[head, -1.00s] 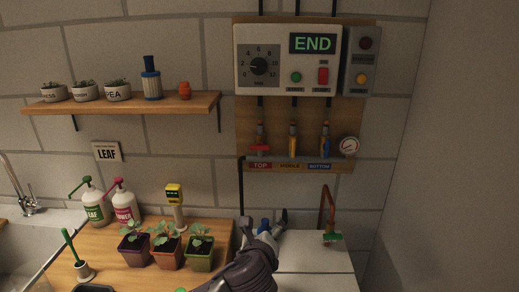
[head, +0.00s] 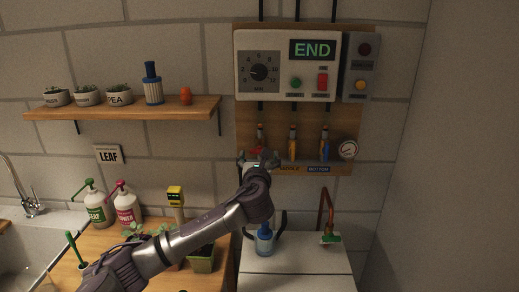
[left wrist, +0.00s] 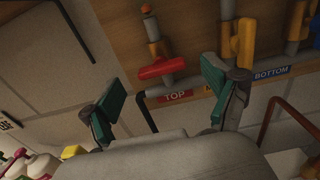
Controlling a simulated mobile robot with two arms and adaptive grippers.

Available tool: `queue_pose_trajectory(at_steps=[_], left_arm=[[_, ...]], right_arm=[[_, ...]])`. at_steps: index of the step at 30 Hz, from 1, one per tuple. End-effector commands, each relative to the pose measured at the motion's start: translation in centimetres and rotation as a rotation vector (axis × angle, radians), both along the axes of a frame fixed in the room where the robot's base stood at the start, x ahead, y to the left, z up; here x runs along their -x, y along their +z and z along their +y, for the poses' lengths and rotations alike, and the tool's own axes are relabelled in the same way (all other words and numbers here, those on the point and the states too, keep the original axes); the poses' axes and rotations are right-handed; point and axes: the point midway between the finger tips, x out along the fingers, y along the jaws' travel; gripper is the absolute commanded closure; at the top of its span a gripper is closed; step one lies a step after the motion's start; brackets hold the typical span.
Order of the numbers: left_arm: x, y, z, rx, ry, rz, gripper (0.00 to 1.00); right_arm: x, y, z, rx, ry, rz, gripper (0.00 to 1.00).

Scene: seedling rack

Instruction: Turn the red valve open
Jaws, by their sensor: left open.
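The red valve (left wrist: 162,67) on the wall panel has a red bar handle lying crosswise to its vertical pipe, above the TOP label (left wrist: 174,97). In the head view the red valve (head: 255,150) is partly hidden by my left gripper (head: 258,160), which is raised in front of the panel's lower left. In the left wrist view my left gripper (left wrist: 158,98) is open and empty. Its two green-padded fingers are spread wide, with the red handle ahead between them and apart from both. My right gripper is not in view.
The yellow valve (head: 292,143) and blue valve (head: 325,144) stand to the right, handles along their pipes. A gauge (head: 348,149) is further right. A blue-topped vessel (head: 265,240) stands below on the white counter. Seedling pots are behind my left arm.

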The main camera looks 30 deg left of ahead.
Motion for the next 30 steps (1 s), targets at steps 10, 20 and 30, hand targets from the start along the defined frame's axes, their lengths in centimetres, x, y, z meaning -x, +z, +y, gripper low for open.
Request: queue_pose_trajectory(at_steps=[10,20,30], left_arm=[[-2.3,0.0,1.4,0.000,-0.001,0.000,0.12],[-2.3,0.0,1.4,0.000,-0.001,0.000,0.31],[-2.3,-0.1,1.4,0.002,0.000,0.000,0.72]], right_arm=[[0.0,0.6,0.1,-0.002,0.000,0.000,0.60],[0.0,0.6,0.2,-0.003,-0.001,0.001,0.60],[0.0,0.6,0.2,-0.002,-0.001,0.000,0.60]])
